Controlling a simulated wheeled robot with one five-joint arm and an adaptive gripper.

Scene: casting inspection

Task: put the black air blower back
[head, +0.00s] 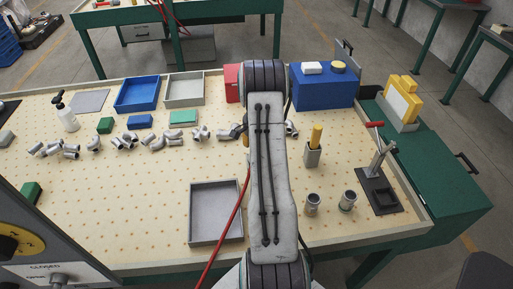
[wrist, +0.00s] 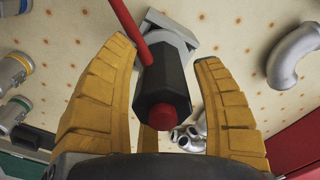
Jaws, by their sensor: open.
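The black air blower (wrist: 165,78) shows in the wrist view as a dark faceted body with a red end facing the camera and a red hose beside it. Its far end meets a grey piece that looks like a holder or stand (wrist: 178,38); I cannot tell whether it is seated there. My gripper (wrist: 165,52) has its yellow fingers spread on both sides of the blower, with gaps visible. In the head view my arm hides the blower and most of the gripper. The red hose (head: 228,225) runs up along the arm's left side.
An empty grey tray (head: 216,240) lies left of my arm. Several grey pipe fittings (head: 125,141) lie across the perforated bench. Blue (head: 157,94) and grey trays stand behind them. Two metal cylinders (head: 312,204) and a stand with a red handle (head: 376,160) are at right.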

